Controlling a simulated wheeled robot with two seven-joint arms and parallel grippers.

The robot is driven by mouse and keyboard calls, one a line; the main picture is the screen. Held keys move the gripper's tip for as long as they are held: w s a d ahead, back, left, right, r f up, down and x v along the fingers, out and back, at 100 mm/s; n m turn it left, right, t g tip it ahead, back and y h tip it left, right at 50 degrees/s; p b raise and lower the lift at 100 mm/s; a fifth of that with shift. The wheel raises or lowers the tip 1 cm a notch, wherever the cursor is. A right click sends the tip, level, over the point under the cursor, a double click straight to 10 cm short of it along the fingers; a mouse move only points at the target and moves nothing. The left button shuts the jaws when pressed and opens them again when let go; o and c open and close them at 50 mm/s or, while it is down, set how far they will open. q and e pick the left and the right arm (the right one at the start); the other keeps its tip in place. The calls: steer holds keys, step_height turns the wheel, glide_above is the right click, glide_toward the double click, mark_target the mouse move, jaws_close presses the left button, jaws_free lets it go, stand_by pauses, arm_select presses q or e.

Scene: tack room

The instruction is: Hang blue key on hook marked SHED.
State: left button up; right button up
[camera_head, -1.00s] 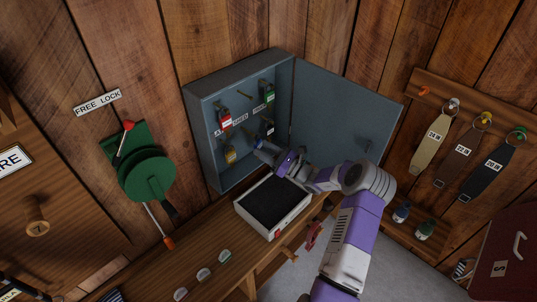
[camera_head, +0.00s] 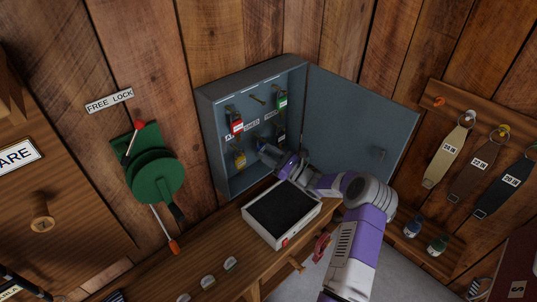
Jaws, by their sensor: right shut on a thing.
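The grey key cabinet (camera_head: 207,130) is open on the wall, its door swung to the right. Inside hang a red key tag (camera_head: 236,124), a green one (camera_head: 282,100), a yellow one (camera_head: 240,160) and a dark one (camera_head: 280,133). A small label reading SHED (camera_head: 252,121) sits in the middle, below a bare brass hook (camera_head: 258,99). My right gripper (camera_head: 263,150) is inside the cabinet opening, low in the middle, below the SHED label. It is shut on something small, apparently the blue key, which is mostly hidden. My left gripper is out of view.
A white tray with a dark lining (camera_head: 283,236) stands on the wooden shelf (camera_head: 215,262) below the cabinet. A green lever wheel (camera_head: 155,178) is on the left wall; labelled straps (camera_head: 449,150) hang at right.

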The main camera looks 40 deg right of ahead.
stand_by(0.4)
steer(key=o, duration=1.1)
steer(key=v, duration=0.7)
steer(key=shift+s+d, duration=0.1)
steer(key=shift+s, duration=0.2)
